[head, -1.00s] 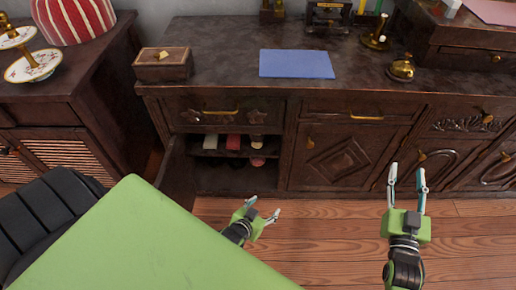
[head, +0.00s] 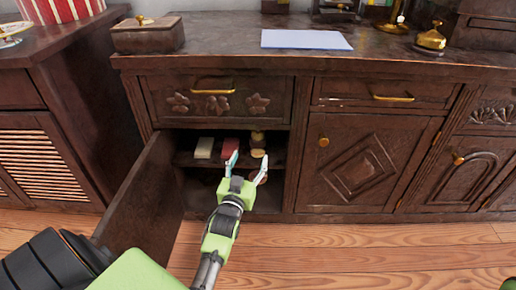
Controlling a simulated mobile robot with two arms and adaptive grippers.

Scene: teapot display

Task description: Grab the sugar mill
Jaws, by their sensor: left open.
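My left gripper (head: 248,163) is open, its two fingers pointing up and forward at the open cabinet compartment. Nothing is between its fingertips that I can tell. Behind it, on the compartment's inner shelf (head: 187,160), stands a small dark brass-coloured thing (head: 257,138), which may be the sugar mill; it is too small and dim to be sure. It shows just above and between the fingertips, apart from them as far as I can tell.
The shelf also holds a white box (head: 204,148), a red box (head: 230,147) and a yellowish round thing (head: 258,153). The cabinet door (head: 145,195) stands open on the left. A closed drawer (head: 214,100) is above. Wooden floor (head: 350,255) is clear to the right.

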